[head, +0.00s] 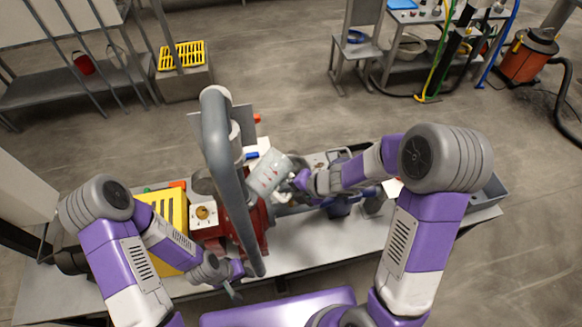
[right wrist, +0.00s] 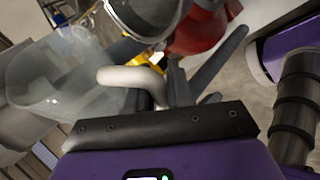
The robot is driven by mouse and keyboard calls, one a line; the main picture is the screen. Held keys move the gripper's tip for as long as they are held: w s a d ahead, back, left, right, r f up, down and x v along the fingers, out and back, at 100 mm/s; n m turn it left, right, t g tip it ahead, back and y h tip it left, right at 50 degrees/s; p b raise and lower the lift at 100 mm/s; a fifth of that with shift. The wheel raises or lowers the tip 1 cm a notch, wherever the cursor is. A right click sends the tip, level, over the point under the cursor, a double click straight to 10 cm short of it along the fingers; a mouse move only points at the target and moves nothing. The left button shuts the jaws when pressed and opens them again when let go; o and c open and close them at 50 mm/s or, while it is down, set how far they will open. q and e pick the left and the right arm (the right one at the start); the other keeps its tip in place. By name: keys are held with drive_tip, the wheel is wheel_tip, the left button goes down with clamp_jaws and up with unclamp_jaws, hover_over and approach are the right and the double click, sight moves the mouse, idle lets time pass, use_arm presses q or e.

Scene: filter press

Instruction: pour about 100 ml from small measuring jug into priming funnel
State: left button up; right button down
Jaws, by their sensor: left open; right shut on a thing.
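The small measuring jug (head: 268,172) is clear with red marks and is tilted over the table, close to the right of a thick grey pipe. My right gripper (head: 299,181) is shut on its pale handle (right wrist: 128,76); the jug's see-through body (right wrist: 55,85) fills the left of the right wrist view. A grey round vessel (right wrist: 148,14), perhaps the priming funnel, shows at the top there, above a red body. The pipe partly hides this area in the head view. I cannot tell whether liquid is flowing. My left gripper (head: 234,290) is open and empty near the table's front edge.
The upright grey pipe (head: 222,150) stands between my arms by the red machine body (head: 255,222). A yellow slatted box (head: 163,220) stands on the left. A grey tray (head: 488,195) is at the right end. The front table strip (head: 330,245) is clear.

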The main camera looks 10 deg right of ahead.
drive_tip(key=f+b, duration=0.1)
drive_tip(key=b, duration=0.1)
drive_tip(key=f+b, duration=0.1)
drive_tip(key=b, duration=0.1)
drive_tip(key=s+b, duration=0.1)
drive_tip(key=b, duration=0.1)
drive_tip(key=shift+a+f+n+t+h, duration=0.3)
drive_tip(key=shift+a+f, duration=0.1)
wheel_tip(320, 180, up, 2)
drive_tip(key=shift+w+r+h+p, duration=0.15)
drive_tip(key=shift+h+p, duration=0.15)
drive_tip(key=shift+p, duration=0.15)
drive_tip(key=shift+d+r, duration=0.1)
drive_tip(key=shift+r, duration=0.2)
drive_tip(key=shift+d+r+t+h+p, duration=0.1)
drive_tip(key=shift+r+t+h+p, duration=0.25)
drive_tip(key=shift+r, duration=0.15)
drive_tip(key=shift+r+n, duration=0.3)
drive_tip(key=shift+r, duration=0.15)
drive_tip(key=shift+w+d+f+t+h+b, duration=0.15)
drive_tip(key=shift+t+h+b, duration=0.15)
drive_tip(key=shift+b, duration=0.3)
drive_tip(key=shift+d+n+h+b, duration=0.3)
drive_tip(key=shift+h+b, duration=0.25)
drive_tip(key=shift+b, duration=0.2)
drive_tip(key=shift+w+r, duration=0.1)
drive_tip(key=shift+r, duration=0.15)
